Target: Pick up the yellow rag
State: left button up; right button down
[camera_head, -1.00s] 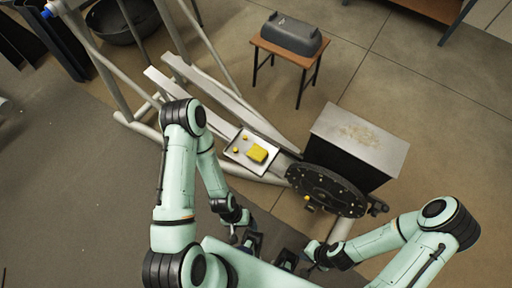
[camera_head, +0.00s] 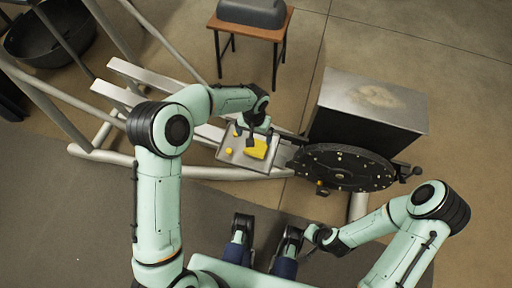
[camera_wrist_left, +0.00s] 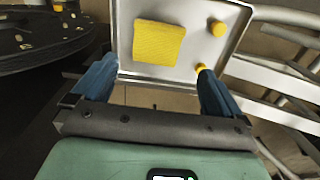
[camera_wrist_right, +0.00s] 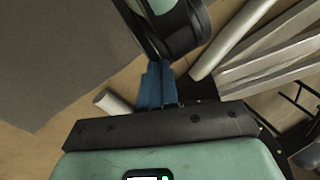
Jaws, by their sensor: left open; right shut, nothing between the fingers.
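The yellow rag (camera_head: 256,148) lies flat in a shallow metal tray (camera_head: 232,161) on the elliptical's frame. In the left wrist view the rag (camera_wrist_left: 159,43) is a textured yellow rectangle, fully visible, in the tray (camera_wrist_left: 192,50). My left gripper (camera_head: 253,134) is over the tray, close to the rag. Its fingers (camera_wrist_left: 156,82) are spread with nothing between them, and the rag shows beyond the tips. My right gripper (camera_wrist_right: 157,84) is shut and empty, low near my body and away from the tray.
Two small yellow pieces (camera_wrist_left: 217,28) share the tray, one beside a left fingertip. A black disc (camera_head: 343,166) and a dark box with a metal top (camera_head: 374,100) stand right of the tray. Grey frame rails run left. A wooden stool (camera_head: 250,30) is behind.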

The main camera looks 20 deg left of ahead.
pick_arm(q)
send_over(255, 148)
notch_tip(255, 148, down, 4)
jog(key=shift+w+f+b, duration=0.1)
jog(key=shift+w+b, duration=0.05)
jog(key=shift+b, duration=0.15)
jog(key=f+b, duration=0.1)
jog(key=f, duration=0.4)
jog(key=shift+s+f, duration=0.1)
jog(key=shift+s, duration=0.1)
pick_arm(e)
jog(key=shift+t+h, duration=0.3)
jog(key=shift+t, duration=0.3)
jog(key=w, duration=0.1)
jog(key=w+d+f, duration=0.1)
jog(key=w+f, duration=0.1)
jog(key=shift+w+d+f, duration=0.25)
jog(key=shift+d, duration=0.15)
pick_arm(q)
jog(key=shift+c, duration=0.3)
jog(key=c, duration=0.7)
